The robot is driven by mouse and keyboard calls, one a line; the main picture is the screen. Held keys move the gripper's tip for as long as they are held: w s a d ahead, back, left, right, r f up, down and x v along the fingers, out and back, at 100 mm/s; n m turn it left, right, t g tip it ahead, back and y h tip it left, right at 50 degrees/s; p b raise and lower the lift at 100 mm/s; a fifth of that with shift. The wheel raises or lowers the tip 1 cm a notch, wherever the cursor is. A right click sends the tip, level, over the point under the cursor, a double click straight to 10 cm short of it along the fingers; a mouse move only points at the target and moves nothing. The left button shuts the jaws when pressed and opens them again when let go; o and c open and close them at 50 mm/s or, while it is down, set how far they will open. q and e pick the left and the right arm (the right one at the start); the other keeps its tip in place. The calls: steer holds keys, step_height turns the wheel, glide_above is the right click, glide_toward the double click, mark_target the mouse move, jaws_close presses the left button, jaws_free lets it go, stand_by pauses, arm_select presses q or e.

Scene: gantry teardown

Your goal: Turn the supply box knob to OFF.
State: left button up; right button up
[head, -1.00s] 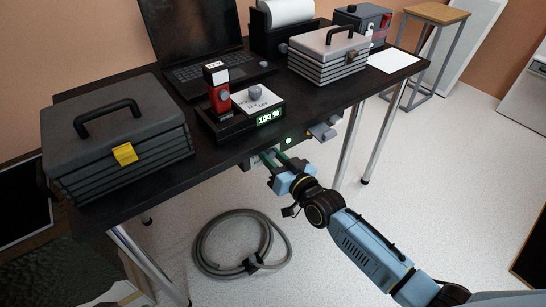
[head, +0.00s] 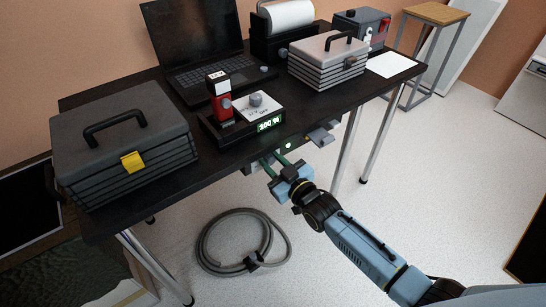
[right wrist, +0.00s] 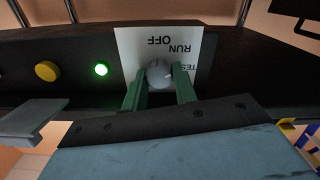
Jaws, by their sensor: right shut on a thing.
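The supply box (head: 250,168) hangs under the front edge of the black table and is mostly hidden in the head view. In the right wrist view, its round grey knob (right wrist: 159,75) sits on a white plate (right wrist: 128,45) lettered OFF, RUN and TEST, upside down in the picture. My right gripper (right wrist: 160,88) has its green fingers on both sides of the knob, shut on it. The gripper also shows in the head view (head: 273,164). I cannot tell surely which word the knob points at. My left gripper is not in view.
A lit green lamp (right wrist: 101,69), a yellow button (right wrist: 47,71) and a grey lever (right wrist: 30,120) are beside the plate. On the table (head: 180,172) stand a dark toolbox (head: 125,150) and a device reading 100 % (head: 268,124). A coiled hose (head: 210,254) lies on the floor.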

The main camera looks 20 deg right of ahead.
steer(key=n+p, duration=0.1)
steer(key=n, duration=0.2)
steer(key=n+p, duration=0.1)
steer(key=n, duration=0.2)
steer(key=shift+n, duration=0.3)
steer(key=n, duration=0.3)
steer(key=shift+f, duration=0.1)
steer(key=shift+n, duration=1.4)
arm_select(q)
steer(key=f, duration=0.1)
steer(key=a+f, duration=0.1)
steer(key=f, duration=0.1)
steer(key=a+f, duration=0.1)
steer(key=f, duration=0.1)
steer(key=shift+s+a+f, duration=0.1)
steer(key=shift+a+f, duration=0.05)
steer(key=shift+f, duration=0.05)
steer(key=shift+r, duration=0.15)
arm_select(e)
steer(key=o, duration=0.9)
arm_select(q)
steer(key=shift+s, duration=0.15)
arm_select(e)
steer(key=shift+o, duration=0.4)
